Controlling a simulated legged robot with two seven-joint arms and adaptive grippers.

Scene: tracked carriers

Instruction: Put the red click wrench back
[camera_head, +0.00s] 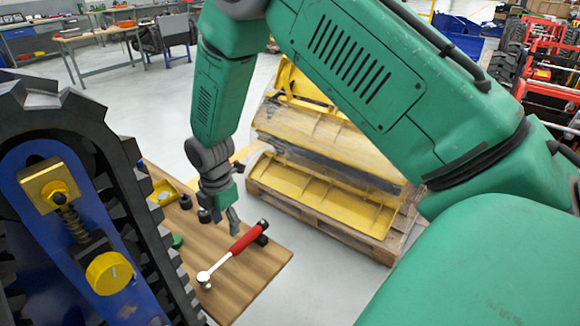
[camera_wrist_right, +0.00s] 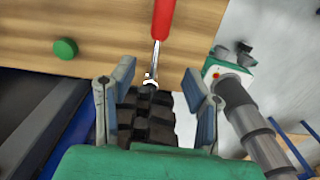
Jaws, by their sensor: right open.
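The red click wrench (camera_head: 246,239) lies on the wooden table (camera_head: 262,270), its silver head towards the dark tracked carrier. In the wrist view the red handle of the wrench (camera_wrist_right: 163,16) is at the top, with its silver end close to the gap between my fingers. My right gripper (camera_head: 232,218) hangs above the table by the wrench, open. In the wrist view its fingers (camera_wrist_right: 157,103) stand apart with nothing clasped; dark tread shows between them. A grey and green jointed part at the right of the wrist view may be my left arm; its jaw state is unclear.
The carrier's tread (camera_head: 130,165) stands close along the table's left side. A green disc (camera_wrist_right: 65,48), dark round pieces (camera_head: 186,201) and a yellow tray (camera_head: 163,190) are on the table. A pallet (camera_head: 320,220) with yellow parts stands behind.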

